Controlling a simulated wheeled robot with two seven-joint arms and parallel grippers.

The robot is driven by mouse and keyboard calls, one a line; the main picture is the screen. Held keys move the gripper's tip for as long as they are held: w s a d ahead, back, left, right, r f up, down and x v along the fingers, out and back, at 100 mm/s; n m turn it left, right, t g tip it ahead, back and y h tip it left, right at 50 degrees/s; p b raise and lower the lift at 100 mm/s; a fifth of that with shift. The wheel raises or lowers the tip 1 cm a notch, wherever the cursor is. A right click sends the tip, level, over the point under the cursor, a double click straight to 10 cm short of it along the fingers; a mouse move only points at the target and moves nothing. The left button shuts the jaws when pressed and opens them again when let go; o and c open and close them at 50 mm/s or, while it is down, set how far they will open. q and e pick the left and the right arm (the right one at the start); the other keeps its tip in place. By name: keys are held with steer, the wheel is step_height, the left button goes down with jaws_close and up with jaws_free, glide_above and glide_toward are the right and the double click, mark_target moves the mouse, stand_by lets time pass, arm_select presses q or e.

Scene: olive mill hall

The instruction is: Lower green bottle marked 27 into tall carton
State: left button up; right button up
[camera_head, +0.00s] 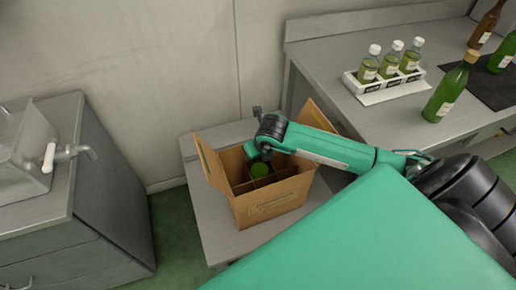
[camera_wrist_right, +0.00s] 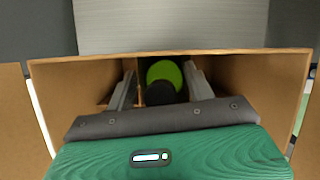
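The tall carton (camera_head: 275,203) stands on a low grey bench with its flaps open; in the right wrist view its cardboard wall (camera_wrist_right: 255,90) surrounds the fingers. A round green top (camera_head: 259,170), seemingly of a bottle, shows inside it, low between cardboard dividers. In the right wrist view this green disc (camera_wrist_right: 165,72) shows with a dark round part in front of it. My right gripper (camera_wrist_right: 162,88) reaches down into the carton, its fingers apart on either side of the disc with small gaps. No number 27 is readable. My left gripper is out of view.
A steel counter (camera_head: 345,65) at the right holds a white rack (camera_head: 385,88) with several small bottles, a green bottle (camera_head: 450,90) and others on a dark mat. A steel cabinet with a tapped tank (camera_head: 25,150) stands at the left.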

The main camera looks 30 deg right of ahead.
steer(key=shift+f, duration=0.1)
arm_select(q)
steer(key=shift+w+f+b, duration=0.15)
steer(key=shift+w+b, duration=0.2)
steer(key=shift+b, duration=0.25)
arm_select(e)
steer(key=v, duration=1.4)
